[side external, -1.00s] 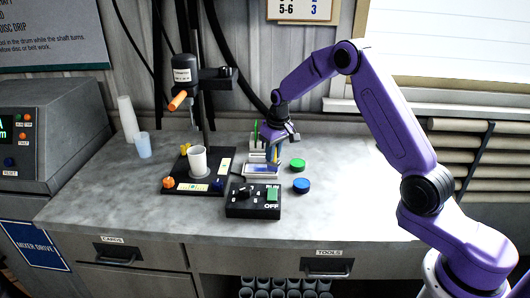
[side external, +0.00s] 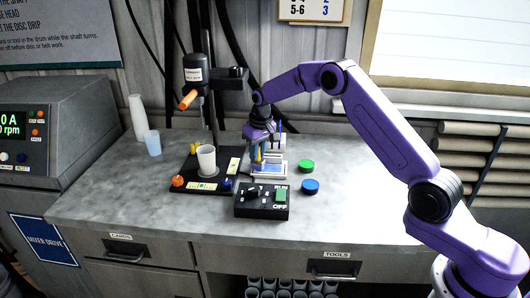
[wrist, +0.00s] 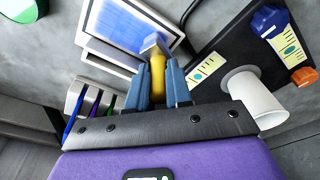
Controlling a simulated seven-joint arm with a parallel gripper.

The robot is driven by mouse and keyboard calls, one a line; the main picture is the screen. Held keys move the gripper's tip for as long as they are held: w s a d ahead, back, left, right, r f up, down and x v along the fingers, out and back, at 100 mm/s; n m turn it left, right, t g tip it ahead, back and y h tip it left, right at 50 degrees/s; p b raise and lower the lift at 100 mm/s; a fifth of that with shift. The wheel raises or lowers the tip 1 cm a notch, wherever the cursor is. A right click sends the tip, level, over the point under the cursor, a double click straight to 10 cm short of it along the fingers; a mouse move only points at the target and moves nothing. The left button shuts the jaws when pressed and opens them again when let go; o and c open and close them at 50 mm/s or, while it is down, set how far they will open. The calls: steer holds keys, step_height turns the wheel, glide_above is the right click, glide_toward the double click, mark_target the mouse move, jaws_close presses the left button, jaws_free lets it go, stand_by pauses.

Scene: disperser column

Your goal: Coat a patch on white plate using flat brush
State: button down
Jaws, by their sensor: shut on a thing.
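My gripper (wrist: 158,75) is shut on the yellow handle of the flat brush (wrist: 157,72), which also shows in the side view (side external: 257,156). The brush's pale head sits at the edge of the white plate (wrist: 178,12), on the side towards the black stand base. I cannot tell whether the head touches the plate. The plate bears a rectangular blue patch (wrist: 140,25) with paler streaks. In the side view the plate (side external: 283,175) lies below my gripper (side external: 259,148).
A rack with pens (wrist: 95,100) stands close to my gripper. A black base with a white cup (side external: 206,158) is left of the plate. A switch box (side external: 262,202) is in front. Green (side external: 306,166) and blue (side external: 310,187) discs lie right, with free counter beyond.

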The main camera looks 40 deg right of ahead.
steer(key=shift+w+a, duration=0.3)
steer(key=shift+a, duration=0.05)
steer(key=shift+w, duration=0.2)
steer(key=shift+w+d, duration=0.25)
steer(key=shift+d, duration=0.05)
steer(key=shift+s+d, duration=3.35)
steer(key=shift+s, duration=0.05)
steer(key=shift+w+a, duration=3.3)
steer(key=shift+a, duration=0.05)
steer(key=shift+w+r, duration=0.1)
steer(key=shift+r, duration=0.1)
step_height(320, 180, up, 8)
steer(key=shift+f, duration=0.1)
